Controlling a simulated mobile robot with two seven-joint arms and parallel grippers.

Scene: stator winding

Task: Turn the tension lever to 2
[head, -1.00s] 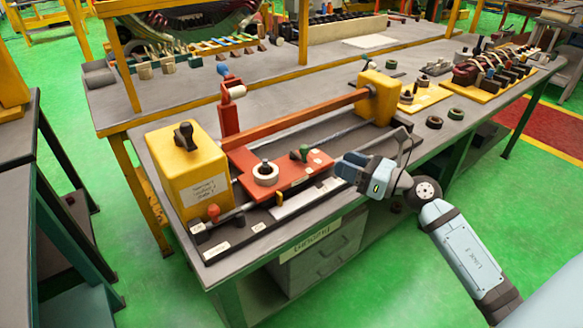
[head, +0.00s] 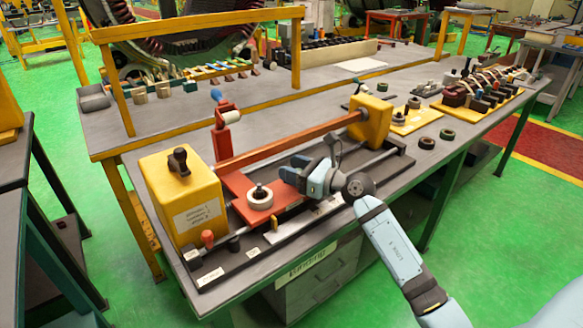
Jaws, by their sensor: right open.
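The winding machine has a red-orange carriage (head: 235,184) between two yellow end blocks. A white ring-shaped spool (head: 260,198) with a dark centre sits on the carriage. The green-knobbed lever seen earlier on the carriage, right of the spool, is now hidden by my right gripper, so its setting cannot be read. My right gripper (head: 292,168) is over the right part of the carriage, just right of the spool. Its jaws are open, pointing left. I cannot tell whether they touch the lever. My left gripper is not in view.
The left yellow block (head: 182,197) carries a dark knob (head: 178,160). A red-knobbed lever (head: 208,239) stands at the machine's front left. A long orange bar (head: 285,141) spans behind the carriage. Dark rings (head: 426,143) lie on the bench at right.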

